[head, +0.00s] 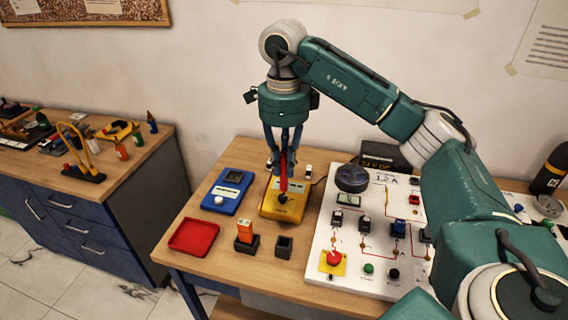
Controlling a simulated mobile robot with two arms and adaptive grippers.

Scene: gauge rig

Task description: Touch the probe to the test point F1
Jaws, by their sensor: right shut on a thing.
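My right gripper (283,158) points down above the yellow meter (270,208) and is shut on a red probe (283,178). The probe hangs roughly upright in front of the yellow meter; I cannot tell whether its tip touches it. The white test panel (318,262) lies to the right, with red lines, small dark blocks, knobs and small gold points on it. The labels are too small to read, so I cannot tell which point is F1. The probe is apart from the panel. My left gripper is not in view.
A blue meter (229,191), a red tray (194,237), a black holder with an orange object (245,232) and an empty black holder (284,246) stand left of the panel. A red button on a yellow base (333,261) rises from the panel. My right arm spans above the panel.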

